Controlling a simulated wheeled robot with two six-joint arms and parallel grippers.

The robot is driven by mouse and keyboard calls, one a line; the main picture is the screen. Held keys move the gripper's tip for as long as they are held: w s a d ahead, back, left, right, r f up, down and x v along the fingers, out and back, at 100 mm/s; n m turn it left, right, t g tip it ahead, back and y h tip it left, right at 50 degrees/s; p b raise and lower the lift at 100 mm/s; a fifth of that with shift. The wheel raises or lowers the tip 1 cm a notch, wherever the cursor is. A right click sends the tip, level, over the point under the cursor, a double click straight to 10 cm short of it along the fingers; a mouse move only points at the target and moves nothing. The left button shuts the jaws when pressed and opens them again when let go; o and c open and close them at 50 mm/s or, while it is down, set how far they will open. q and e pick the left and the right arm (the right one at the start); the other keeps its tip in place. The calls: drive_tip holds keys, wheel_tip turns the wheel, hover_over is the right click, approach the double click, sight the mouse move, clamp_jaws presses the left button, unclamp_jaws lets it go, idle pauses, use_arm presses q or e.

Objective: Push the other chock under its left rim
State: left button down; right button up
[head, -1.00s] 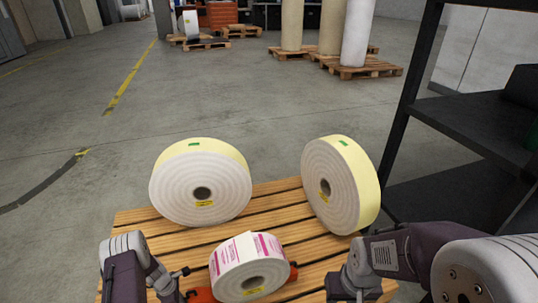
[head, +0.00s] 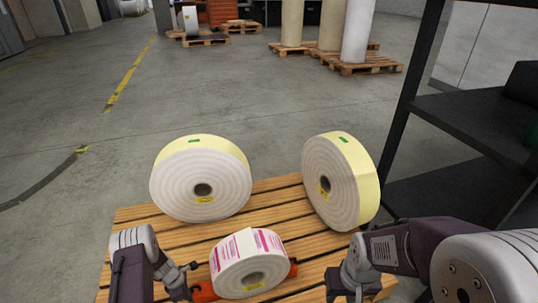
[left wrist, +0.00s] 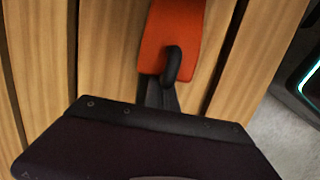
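A label roll with pink print (head: 238,250) stands on its rim on the slatted pallet. An orange chock (head: 204,292) lies at its left rim, partly cut off by the roll and my arm. Another orange chock (head: 293,269) shows at its right rim, mostly hidden. My left gripper (head: 188,269) is at the left chock. In the left wrist view an orange chock (left wrist: 170,25) lies on the slats, and my dark fingertips (left wrist: 173,62) are together at its near end, overlapping it. My right gripper (head: 345,290) is right of the roll, apart from it; its fingers are unclear.
Two larger cream-edged rolls, one at left (head: 200,180) and one at right (head: 338,182), stand behind on the pallet (head: 270,208). A black shelf rack (head: 465,125) stands at right.

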sight(199, 293)
use_arm(q)
drive_tip(key=shift+w+d, duration=0.25)
drive_tip(key=shift+d, duration=0.65)
drive_tip(key=shift+w+d, duration=0.25)
drive_tip(key=shift+d, duration=0.65)
drive_tip(key=shift+s+a+r+p, duration=0.15)
drive_tip(key=shift+a+r+p, duration=0.15)
drive_tip(key=shift+a, duration=0.2)
drive_tip(key=shift+s+a+r+p, duration=0.1)
drive_tip(key=shift+a+r+p, duration=0.15)
drive_tip(key=shift+a, duration=0.2)
drive_tip(key=shift+s+a+r, duration=0.2)
drive_tip(key=shift+a+r, duration=0.05)
drive_tip(key=shift+a, duration=0.25)
drive_tip(key=shift+s+a+r, duration=0.15)
drive_tip(key=shift+a+r, duration=0.05)
drive_tip(key=shift+a, duration=0.3)
wheel_tip(199, 293, up, 8)
drive_tip(key=p, duration=0.7)
